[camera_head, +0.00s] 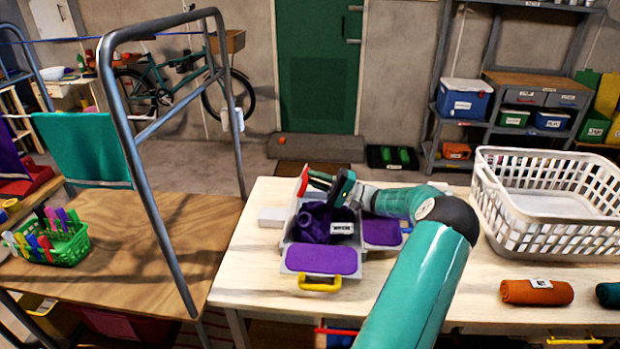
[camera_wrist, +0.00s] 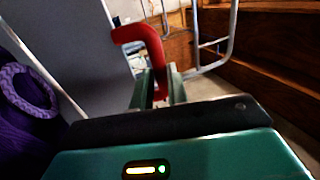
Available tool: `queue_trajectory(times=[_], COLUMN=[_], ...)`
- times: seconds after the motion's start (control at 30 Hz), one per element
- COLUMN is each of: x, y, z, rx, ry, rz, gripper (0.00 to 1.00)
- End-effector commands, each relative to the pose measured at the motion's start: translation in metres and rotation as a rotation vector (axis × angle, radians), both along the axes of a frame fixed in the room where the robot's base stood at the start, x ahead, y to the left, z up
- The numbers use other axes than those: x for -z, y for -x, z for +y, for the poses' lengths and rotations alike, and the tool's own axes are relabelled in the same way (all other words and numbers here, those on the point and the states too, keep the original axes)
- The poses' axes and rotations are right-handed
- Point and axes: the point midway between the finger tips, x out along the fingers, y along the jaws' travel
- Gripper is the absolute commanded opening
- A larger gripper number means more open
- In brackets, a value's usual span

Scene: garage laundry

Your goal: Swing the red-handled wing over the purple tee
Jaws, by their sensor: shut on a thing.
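The purple tee (camera_head: 312,222) lies bunched on the grey folding board, with a white label at its right. My gripper (camera_head: 313,179) is above the board's far side, shut on the red handle (camera_head: 302,181). In the wrist view the red handle (camera_wrist: 152,45) sits between my two fingertips (camera_wrist: 158,88). The red-handled wing (camera_wrist: 60,45) is a grey panel that looks tilted up from the board; in the head view it is mostly hidden. Purple cloth (camera_wrist: 25,110) with a braided ring shows beside it in the wrist view.
The front wing (camera_head: 320,260) with a yellow handle (camera_head: 320,285) and the right wing (camera_head: 382,233) lie flat with purple cloth on them. A white basket (camera_head: 490,215) and orange roll (camera_head: 537,292) stand right. A metal rail (camera_head: 150,170) rises left.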

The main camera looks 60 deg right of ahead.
Motion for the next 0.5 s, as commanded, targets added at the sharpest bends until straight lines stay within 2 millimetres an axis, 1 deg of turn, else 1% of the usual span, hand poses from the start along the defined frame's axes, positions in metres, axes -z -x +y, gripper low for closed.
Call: queue_trajectory(times=[0.03, 0.47, 0.5], x=[0.0110, 0.0141, 0.0142], y=[-0.0003, -0.0008, -0.0009], z=[0.0022, 0.0032, 0.0032], rx=[-0.003, -0.006, -0.006], ry=[-0.006, -0.011, -0.011], rz=[0.020, 0.023, 0.023], gripper=[0.00, 0.00, 0.22])
